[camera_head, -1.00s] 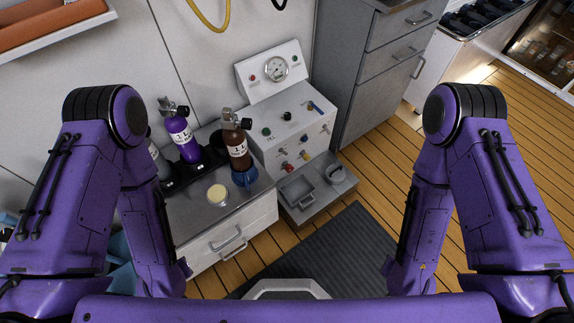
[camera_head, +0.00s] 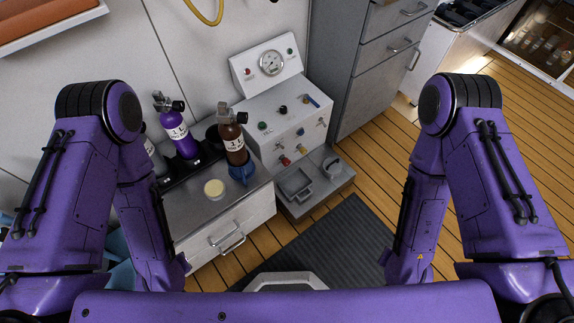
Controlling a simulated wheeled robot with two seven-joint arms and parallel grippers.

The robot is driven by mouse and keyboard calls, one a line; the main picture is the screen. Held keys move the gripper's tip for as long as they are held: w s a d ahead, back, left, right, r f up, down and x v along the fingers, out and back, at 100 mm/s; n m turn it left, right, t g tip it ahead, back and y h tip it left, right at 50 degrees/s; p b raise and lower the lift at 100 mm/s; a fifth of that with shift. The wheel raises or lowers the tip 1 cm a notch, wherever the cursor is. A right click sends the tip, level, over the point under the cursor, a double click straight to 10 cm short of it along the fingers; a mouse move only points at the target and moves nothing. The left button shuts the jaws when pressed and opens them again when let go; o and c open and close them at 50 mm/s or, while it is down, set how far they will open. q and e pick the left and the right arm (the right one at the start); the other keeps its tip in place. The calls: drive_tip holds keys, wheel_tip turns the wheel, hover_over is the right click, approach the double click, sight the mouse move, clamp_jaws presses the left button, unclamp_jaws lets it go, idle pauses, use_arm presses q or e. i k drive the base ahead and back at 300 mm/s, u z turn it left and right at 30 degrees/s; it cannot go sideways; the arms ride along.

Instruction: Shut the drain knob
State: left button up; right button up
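The white fill panel (camera_head: 285,122) stands against the wall near the centre, with a gauge (camera_head: 271,63) on its raised back. Its top carries a green knob (camera_head: 262,126), a black knob (camera_head: 283,110) and a blue lever (camera_head: 311,100). Which of these is the drain knob I cannot tell; no label is readable. Both my purple arms hang folded at the left and right, apart from the panel. Neither gripper shows.
A grey tray unit (camera_head: 318,190) sits below the panel. A dark mat (camera_head: 335,240) covers clear floor in front.

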sight(285, 160)
drive_tip(key=u, duration=0.05)
drive_tip(key=k, duration=1.2)
drive_tip(key=z, duration=1)
drive_tip(key=i, duration=1.55)
drive_tip(key=u, duration=0.5)
